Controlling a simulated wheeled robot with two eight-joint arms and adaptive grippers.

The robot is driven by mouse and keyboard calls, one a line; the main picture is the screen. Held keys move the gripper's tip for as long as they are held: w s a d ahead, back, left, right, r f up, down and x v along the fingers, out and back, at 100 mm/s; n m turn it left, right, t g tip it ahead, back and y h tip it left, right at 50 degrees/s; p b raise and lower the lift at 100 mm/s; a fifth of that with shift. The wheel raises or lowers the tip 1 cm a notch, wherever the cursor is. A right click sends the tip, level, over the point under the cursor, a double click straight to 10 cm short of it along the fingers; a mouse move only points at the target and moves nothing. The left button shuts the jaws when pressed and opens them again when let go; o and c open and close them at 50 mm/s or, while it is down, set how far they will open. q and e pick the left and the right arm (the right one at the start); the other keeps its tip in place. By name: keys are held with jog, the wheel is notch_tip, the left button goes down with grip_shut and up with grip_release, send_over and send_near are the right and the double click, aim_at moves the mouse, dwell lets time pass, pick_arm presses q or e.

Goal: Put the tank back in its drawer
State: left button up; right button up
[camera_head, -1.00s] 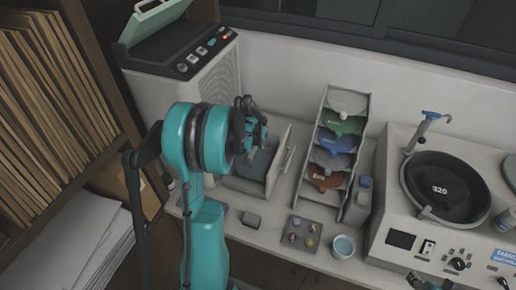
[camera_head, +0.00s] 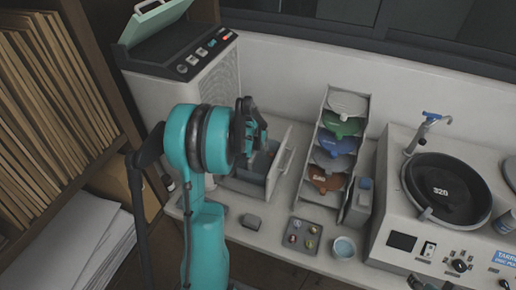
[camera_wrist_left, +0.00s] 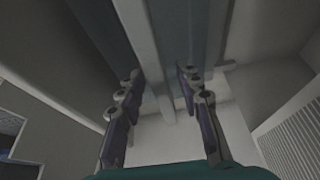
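A drawer (camera_head: 284,166) stands pulled out from the tall white unit at the left of the bench. A blue-grey thing inside, which looks like the tank (camera_head: 261,164), is partly hidden by my left gripper. My left gripper (camera_head: 255,125) is above the drawer. In the left wrist view, the fingers of my left gripper (camera_wrist_left: 160,75) are spread apart. A pale bar passes between them with a visible gap on each side, and a blue-grey panel (camera_wrist_left: 196,30) lies beyond. Only a small dark part of my right gripper (camera_head: 430,285) shows at the bottom edge.
A polishing machine (camera_head: 400,240) fills the right. Shelved folders are at far left.

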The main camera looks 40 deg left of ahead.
pick_arm(q)
jog(key=p+v, duration=0.2)
jog(key=v, duration=0.9)
jog(key=shift+r, duration=0.1)
jog(key=s+d+r+m+t, duration=0.1)
jog(key=s+d+r, duration=0.15)
jog(key=d, duration=0.45)
jog(key=s+d+r+m, duration=0.1)
jog(key=s+d+r, duration=0.15)
jog(key=d, duration=0.55)
jog(key=s+d+m+t+h, duration=0.1)
jog(key=s+d, duration=0.9)
jog(key=d, duration=0.2)
jog(key=shift+s+m+t, duration=0.3)
jog(key=shift+t, duration=0.1)
jog(key=shift+d+r, duration=0.1)
jog(key=shift+d, duration=0.05)
notch_tip(320, 180, down, 12)
jog(key=b, duration=1.2)
